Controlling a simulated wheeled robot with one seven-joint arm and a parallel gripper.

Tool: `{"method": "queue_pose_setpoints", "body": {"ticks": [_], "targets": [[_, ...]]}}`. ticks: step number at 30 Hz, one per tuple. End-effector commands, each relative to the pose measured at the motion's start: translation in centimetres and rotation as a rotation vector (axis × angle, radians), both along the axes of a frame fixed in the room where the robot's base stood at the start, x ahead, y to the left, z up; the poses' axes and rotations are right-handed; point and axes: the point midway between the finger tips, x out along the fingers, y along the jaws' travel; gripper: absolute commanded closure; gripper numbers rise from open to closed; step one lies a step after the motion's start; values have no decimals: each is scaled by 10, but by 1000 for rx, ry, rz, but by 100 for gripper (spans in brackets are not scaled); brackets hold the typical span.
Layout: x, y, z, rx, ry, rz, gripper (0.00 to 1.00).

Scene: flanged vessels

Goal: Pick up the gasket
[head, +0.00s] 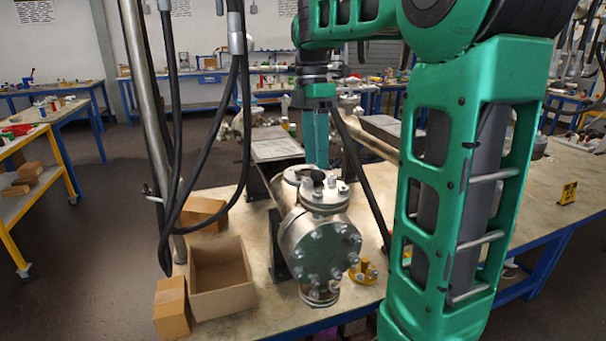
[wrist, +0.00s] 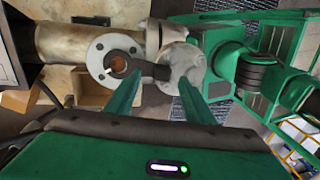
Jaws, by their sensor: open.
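The steel flanged vessel (head: 318,240) stands on the workbench, with open flanges on its top. A dark piece that looks like the gasket (wrist: 148,69) lies at the top flange (wrist: 101,75) in the wrist view. It has a ring around the rusty bore and a tab reaching right. In the head view it shows as a small black shape (head: 317,175). My gripper (wrist: 158,78) is open, its green fingers on either side of the tab. In the head view my gripper (head: 316,163) points down just above the vessel's top. Whether the fingers touch the gasket I cannot tell.
An open cardboard box (head: 221,303) and a smaller closed box (head: 171,309) stand left of the vessel. Another box (head: 204,213) is behind them. A yellow flanged part (head: 363,273) sits right of the vessel. Black hoses and a metal pole (head: 143,100) hang at left.

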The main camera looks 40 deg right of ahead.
Motion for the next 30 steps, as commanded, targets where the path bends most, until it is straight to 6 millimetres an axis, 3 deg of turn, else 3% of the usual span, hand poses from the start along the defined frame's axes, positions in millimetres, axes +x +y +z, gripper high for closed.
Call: {"method": "queue_pose_setpoints", "body": {"ticks": [14, 19, 27, 28, 30], "targets": [[-4, 0, -6, -5, 1, -1, 52], [-7, 0, -25, -6, 4, -1, 52], [-7, 1, -27, -7, 2, 1, 52], [-7, 1, -27, -7, 2, 1, 54], [-7, 1, -27, -7, 2, 1, 71]]}}
